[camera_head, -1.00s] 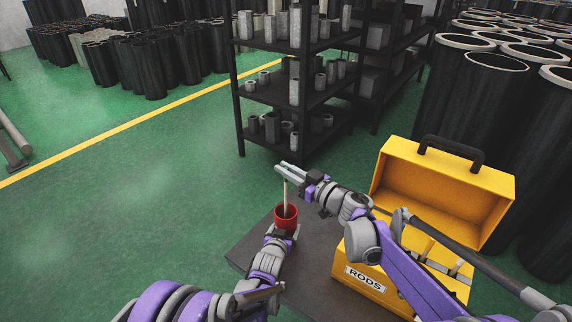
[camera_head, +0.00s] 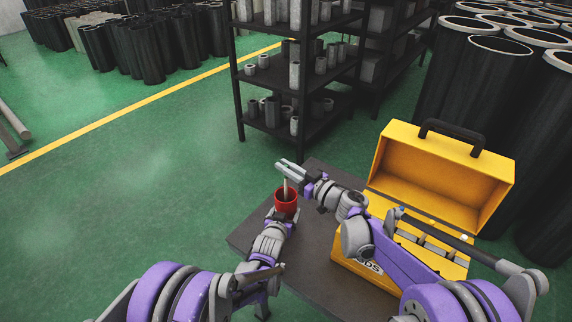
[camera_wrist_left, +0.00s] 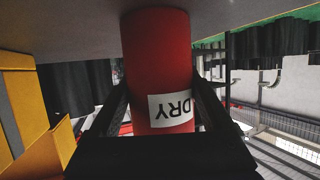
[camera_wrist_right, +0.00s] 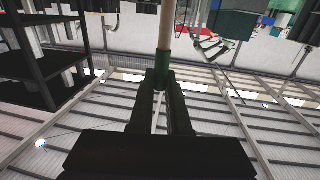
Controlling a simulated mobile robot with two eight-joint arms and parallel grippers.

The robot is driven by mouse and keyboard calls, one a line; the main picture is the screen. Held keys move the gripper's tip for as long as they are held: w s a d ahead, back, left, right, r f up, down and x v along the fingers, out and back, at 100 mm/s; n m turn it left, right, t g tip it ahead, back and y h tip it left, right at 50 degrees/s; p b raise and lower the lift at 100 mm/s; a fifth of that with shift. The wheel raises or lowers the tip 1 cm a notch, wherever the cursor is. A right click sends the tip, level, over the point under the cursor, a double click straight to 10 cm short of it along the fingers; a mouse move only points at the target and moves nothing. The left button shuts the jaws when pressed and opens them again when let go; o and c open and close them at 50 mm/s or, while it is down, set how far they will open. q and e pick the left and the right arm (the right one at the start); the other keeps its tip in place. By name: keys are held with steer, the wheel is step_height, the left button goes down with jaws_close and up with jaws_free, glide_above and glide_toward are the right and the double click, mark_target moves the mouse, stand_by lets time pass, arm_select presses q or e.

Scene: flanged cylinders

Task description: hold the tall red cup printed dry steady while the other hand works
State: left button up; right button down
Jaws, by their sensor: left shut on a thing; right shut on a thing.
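In the left wrist view the red cup (camera_wrist_left: 158,55) is inverted, with a white label (camera_wrist_left: 172,109) reading DRY. My left gripper (camera_head: 281,216) is shut around its side. Whether its base touches the table is unclear. My right gripper (camera_head: 290,169) is just above the cup, shut on a pale rod (camera_head: 286,187) that points down into the cup's mouth. The rod's lower end is hidden inside. In the right wrist view the rod (camera_wrist_right: 165,25) has a green end (camera_wrist_right: 162,58) between the fingers.
An open yellow toolbox (camera_head: 440,165) stands on the right of the table, partly behind my right arm. A black shelf (camera_head: 300,75) with grey cylinders is behind. Large black tubes (camera_head: 485,110) stand at the right.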

steer(key=c, duration=0.8)
jaws_free()
arm_select(q)
steer(key=o, duration=1.5)
arm_select(e)
steer(key=v, duration=1.2)
steer(key=shift+s, duration=0.1)
